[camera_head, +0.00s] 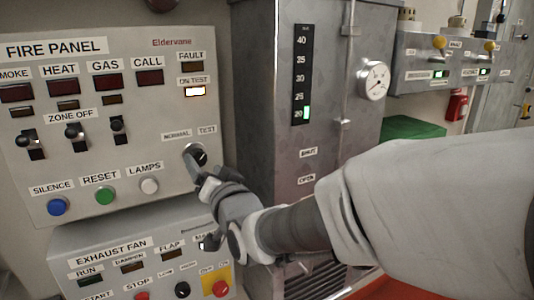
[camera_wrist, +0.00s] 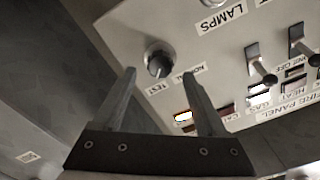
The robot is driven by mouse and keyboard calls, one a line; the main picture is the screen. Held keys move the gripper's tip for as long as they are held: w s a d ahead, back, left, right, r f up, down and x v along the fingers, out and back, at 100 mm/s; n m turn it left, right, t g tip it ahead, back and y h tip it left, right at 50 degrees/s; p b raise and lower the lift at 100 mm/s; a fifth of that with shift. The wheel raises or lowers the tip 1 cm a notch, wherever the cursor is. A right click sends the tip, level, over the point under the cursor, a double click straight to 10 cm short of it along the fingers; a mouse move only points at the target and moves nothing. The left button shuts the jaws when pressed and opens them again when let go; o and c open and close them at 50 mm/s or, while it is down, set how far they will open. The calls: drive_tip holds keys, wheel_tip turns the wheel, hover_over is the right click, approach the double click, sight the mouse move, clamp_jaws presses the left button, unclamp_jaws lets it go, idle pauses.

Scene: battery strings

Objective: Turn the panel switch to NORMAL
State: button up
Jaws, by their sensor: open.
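The panel switch is a dark round knob (camera_head: 199,155) on the grey fire panel (camera_head: 130,190), below the NORMAL label (camera_head: 177,135) and the TEST label (camera_head: 207,130). The amber ON TEST lamp (camera_head: 195,91) is lit. My gripper (camera_head: 203,172) is just in front of the knob and partly covers it in the head view. In the wrist view the knob (camera_wrist: 159,60) shows between and beyond the tips of my open, empty gripper (camera_wrist: 159,72). Contact with it cannot be told. The knob's exact pointing is too small to read for sure.
Silence, reset and lamps buttons (camera_head: 149,186) sit left of the knob, with zone levers (camera_head: 118,130) above. An exhaust fan panel (camera_head: 130,265) lies below. A tall grey cabinet (camera_head: 270,100) with a gauge (camera_head: 373,80) stands close on the right.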

sight(200, 160)
drive_tip(key=shift+x, duration=2.7)
clamp_jaws()
